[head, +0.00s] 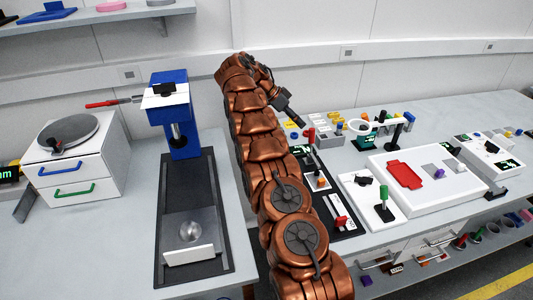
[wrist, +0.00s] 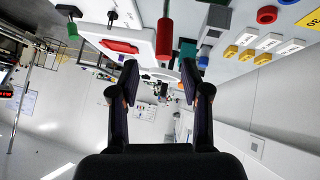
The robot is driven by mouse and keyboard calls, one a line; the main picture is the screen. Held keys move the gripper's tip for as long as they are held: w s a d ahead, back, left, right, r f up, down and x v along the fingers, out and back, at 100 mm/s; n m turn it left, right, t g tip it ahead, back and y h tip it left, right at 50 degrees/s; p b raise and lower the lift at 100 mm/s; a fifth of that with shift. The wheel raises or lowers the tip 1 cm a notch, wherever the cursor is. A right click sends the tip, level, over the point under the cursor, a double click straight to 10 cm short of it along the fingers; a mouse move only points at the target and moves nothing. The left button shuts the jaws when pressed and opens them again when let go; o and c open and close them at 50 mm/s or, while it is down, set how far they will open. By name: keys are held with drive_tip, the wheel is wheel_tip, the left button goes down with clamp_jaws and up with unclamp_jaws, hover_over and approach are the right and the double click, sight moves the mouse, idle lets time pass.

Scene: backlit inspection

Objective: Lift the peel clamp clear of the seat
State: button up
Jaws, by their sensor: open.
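I cannot tell for sure which part is the peel clamp. A black base (head: 345,228) on the right bench carries a small red piece (head: 341,222) near its front end, and my arm covers part of this base. A red upright handle (head: 310,135) stands near its back end. My gripper (head: 290,108) is raised above the bench near that back end. In the wrist view my gripper (wrist: 159,82) is open, with nothing between its fingers. The seat is not clearly visible.
A white platform with a red tray (head: 404,175) and a white plate with a green-handled post (head: 383,203) stand to the right. A blue press (head: 182,125) and a white drawer box (head: 75,185) stand to the left. Coloured blocks sit behind my gripper.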

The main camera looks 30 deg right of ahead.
drive_tip(key=s+a+r+n+t+y+b, duration=0.1)
drive_tip(key=s+a+r+n+b, duration=0.1)
drive_tip(key=s+a+n, duration=0.4)
drive_tip(key=s+a+r+n+t+y+b, duration=0.1)
drive_tip(key=s+a+n, duration=0.6)
drive_tip(key=a, duration=0.8)
drive_tip(key=shift+s+a+r+t+y+b, duration=0.2)
drive_tip(key=shift+a+r+t+y+b, duration=0.25)
drive_tip(key=shift+b, duration=0.55)
drive_tip(key=shift+d, duration=0.1)
